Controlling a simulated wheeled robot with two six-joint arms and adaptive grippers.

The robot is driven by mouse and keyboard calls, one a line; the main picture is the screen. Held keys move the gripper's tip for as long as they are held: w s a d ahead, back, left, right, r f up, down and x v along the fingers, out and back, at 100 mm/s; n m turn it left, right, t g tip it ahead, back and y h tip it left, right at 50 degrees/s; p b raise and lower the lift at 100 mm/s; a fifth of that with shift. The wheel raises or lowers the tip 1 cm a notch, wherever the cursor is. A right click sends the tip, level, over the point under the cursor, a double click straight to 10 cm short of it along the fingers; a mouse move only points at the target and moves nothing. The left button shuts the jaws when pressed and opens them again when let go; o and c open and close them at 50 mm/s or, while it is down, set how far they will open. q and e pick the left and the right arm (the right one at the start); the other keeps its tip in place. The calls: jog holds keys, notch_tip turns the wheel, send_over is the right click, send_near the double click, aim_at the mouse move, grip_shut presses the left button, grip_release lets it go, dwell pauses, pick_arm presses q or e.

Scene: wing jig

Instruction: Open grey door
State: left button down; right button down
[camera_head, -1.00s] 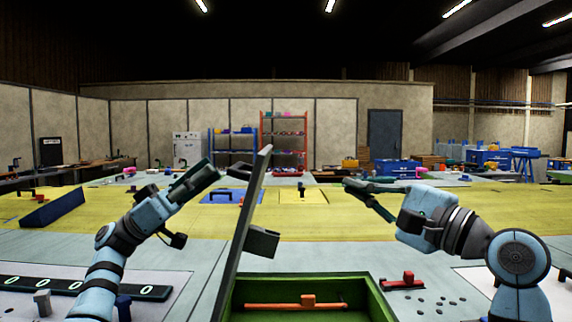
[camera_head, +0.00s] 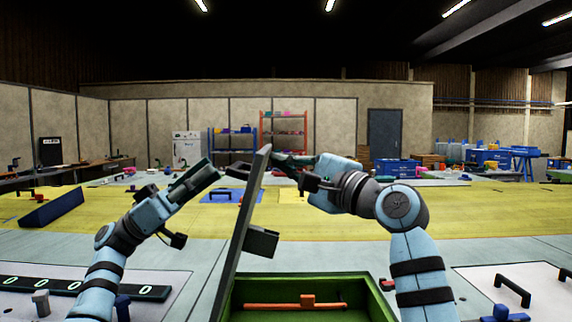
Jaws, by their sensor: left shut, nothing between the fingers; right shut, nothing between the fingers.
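The grey door (camera_head: 241,225) stands raised at the left side of a green box (camera_head: 374,302), nearly upright with its top leaning right. A dark block-like handle (camera_head: 262,242) sticks out from its right face. The box is open to view, with an orange-red bar with a knob (camera_head: 308,301) inside. My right gripper (camera_head: 278,161) is shut and empty, just right of the door's top edge; I cannot tell whether it touches. My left gripper (camera_head: 207,168) is shut and empty, left of the door and apart from it in the picture.
A panel with a dark numbered strip (camera_head: 84,288) lies at the lower left. A white panel with a black handle (camera_head: 513,290) lies at the lower right. A red part (camera_head: 387,284) is partly hidden behind my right arm.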

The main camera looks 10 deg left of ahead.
jog(key=shift+s+a+r+n+h, duration=0.15)
jog(key=shift+a+r, duration=0.05)
jog(key=shift+a, duration=0.3)
jog(key=shift+s+a+r+n+h, duration=0.1)
jog(key=shift+a+r+n+h, duration=0.1)
jog(key=shift+a, duration=0.3)
pick_arm(q)
grip_release()
